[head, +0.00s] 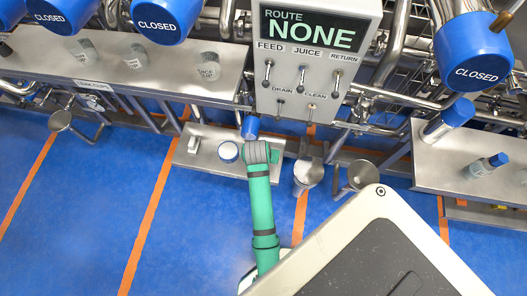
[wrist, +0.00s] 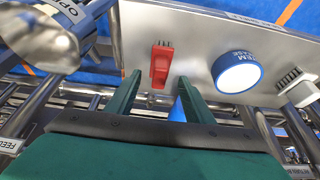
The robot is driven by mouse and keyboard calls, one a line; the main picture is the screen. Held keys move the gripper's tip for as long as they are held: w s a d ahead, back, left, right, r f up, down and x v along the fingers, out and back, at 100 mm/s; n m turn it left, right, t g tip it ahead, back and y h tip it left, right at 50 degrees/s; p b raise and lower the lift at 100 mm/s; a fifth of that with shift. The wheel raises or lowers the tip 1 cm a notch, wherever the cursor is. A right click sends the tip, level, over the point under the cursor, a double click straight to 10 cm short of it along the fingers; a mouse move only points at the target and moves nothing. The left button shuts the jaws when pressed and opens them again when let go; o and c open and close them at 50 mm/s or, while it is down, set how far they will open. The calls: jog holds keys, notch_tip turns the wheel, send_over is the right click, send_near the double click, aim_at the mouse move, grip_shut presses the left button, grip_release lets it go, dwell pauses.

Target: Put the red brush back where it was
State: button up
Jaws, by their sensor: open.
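In the head view my green arm reaches over the bench (head: 208,164) and the brush is not visible there, probably behind the arm.
A white, blue-rimmed round container (wrist: 238,72) stands right of the brush. A white brush (wrist: 297,88) lies farther right. A blue object (wrist: 177,110) shows between my fingers, near pipes. In the head view, a control panel (head: 318,60) stands behind, and a steel bucket (head: 308,173) right of the bench.

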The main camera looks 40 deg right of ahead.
jog(key=v, duration=0.9)
jog(key=s+a+f+n+t, duration=0.1)
jog(key=s+a+n+t, duration=0.2)
jog(key=a, duration=0.5)
jog(key=s+a+f+n+t, duration=0.2)
jog(key=s+a+t, duration=0.1)
jog(key=a, duration=0.5)
jog(key=s+a+r+n+t+y, duration=0.1)
jog(key=s+a+r+n+t, duration=0.1)
jog(key=s+r, duration=0.4)
jog(key=s+a+r+n+t+y, duration=0.2)
jog(key=s+a+r+t, duration=0.2)
jog(key=r, duration=0.5)
jog(key=s+a, duration=0.2)
jog(key=s, duration=0.1)
jog(key=shift+r+n, duration=0.4)
